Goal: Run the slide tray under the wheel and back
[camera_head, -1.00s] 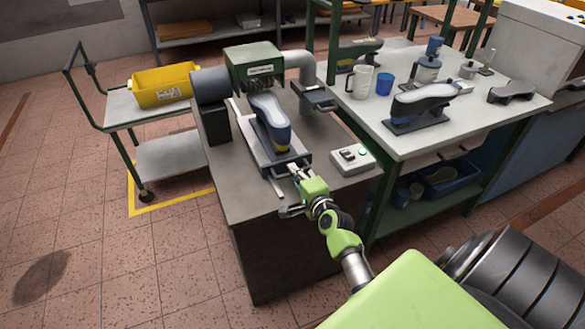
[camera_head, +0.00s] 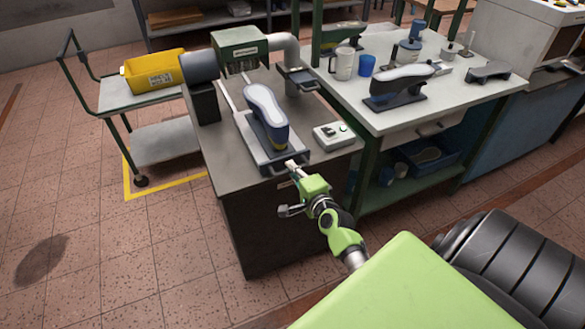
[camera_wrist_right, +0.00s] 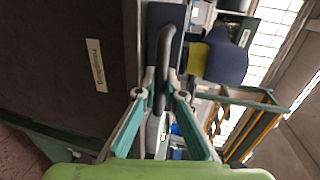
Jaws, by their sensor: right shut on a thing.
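The slide tray (camera_head: 262,154) is a grey plate on rails on the machine bench. It carries a blue shoe last (camera_head: 266,112) with a pale sole facing up and a yellow patch near its lower front end. The tray is drawn out to the near end of the bench, with the last clear in front of the green wheel housing (camera_head: 238,44). The wheel itself is hard to make out under the housing. My right gripper (camera_head: 291,166) is shut on the tray's front handle, whose dark bar (camera_wrist_right: 167,62) runs between the fingers in the wrist view. My left gripper is not in view.
A control box (camera_head: 334,135) with a green light sits right of the tray. A workbench (camera_head: 392,132) with another last (camera_head: 398,84), a mug (camera_head: 343,63) and a blue cup (camera_head: 366,65) stands to the right. A trolley with a yellow bin (camera_head: 153,71) stands left.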

